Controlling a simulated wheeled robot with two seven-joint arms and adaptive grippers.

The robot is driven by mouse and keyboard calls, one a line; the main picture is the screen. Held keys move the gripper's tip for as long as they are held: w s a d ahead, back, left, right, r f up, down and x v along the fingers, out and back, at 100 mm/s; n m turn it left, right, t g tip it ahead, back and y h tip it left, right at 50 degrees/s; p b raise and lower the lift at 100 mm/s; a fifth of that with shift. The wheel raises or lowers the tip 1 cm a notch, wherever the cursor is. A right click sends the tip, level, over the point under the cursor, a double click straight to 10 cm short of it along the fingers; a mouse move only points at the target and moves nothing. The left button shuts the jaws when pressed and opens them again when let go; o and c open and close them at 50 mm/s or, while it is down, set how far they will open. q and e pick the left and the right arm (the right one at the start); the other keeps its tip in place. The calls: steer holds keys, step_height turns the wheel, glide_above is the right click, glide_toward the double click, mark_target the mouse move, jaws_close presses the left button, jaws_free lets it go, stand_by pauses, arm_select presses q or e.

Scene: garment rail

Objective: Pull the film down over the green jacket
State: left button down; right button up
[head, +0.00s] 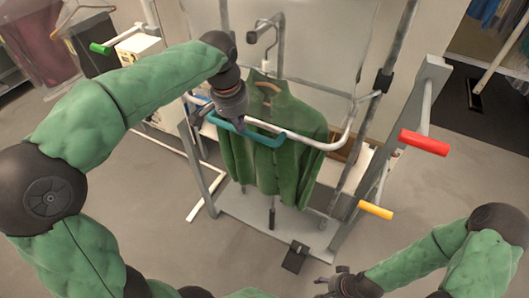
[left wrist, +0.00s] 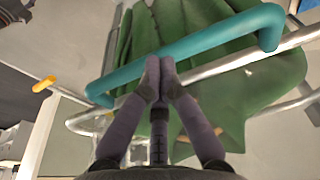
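The green jacket (head: 275,150) hangs on a hanger from a hook on the metal stand; it also shows in the left wrist view (left wrist: 205,95). A pale, see-through sheet that looks like the film (head: 320,60) spans the space above and behind it. A white hoop (head: 335,143) with a teal handle (head: 262,135) crosses in front of the jacket's upper part. My left gripper (head: 215,118) is at the handle's left part. Its fingertips are together against the teal handle (left wrist: 215,42), not visibly around it. My right gripper (head: 332,280) is low at the bottom edge, away from the jacket.
A red handle (head: 424,142) and a yellow handle (head: 375,210) stick out from the stand's right side. A green-ended bar (head: 100,48) is at upper left. A black pedal (head: 295,257) sits at the stand's foot.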

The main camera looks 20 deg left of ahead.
arm_select(q)
steer(key=s+b+x, duration=0.2)
steer(key=b+x, duration=0.6)
steer(key=x, duration=0.5)
steer(key=shift+s+f, duration=0.35)
steer(key=shift+a, duration=0.1)
steer(key=s+b+x, duration=0.2)
steer(key=b+x, duration=0.4)
steer(key=x, duration=0.5)
steer(key=s+f+b+x, duration=0.1)
steer(key=s+b+x, duration=0.2)
steer(key=b+x, duration=0.4)
steer(key=shift+a+x, duration=0.2)
steer(key=shift+x, duration=2.55)
steer(key=s+x, duration=0.2)
steer(key=x, duration=0.8)
steer(key=s+f+x, duration=0.1)
steer(key=s+x, duration=0.1)
steer(key=x, duration=0.9)
steer(key=s+r+p, duration=0.1)
steer(key=s+r, duration=0.2)
steer(key=s, duration=0.2)
steer(key=shift+a+r, duration=0.25)
steer(key=shift+a, duration=0.15)
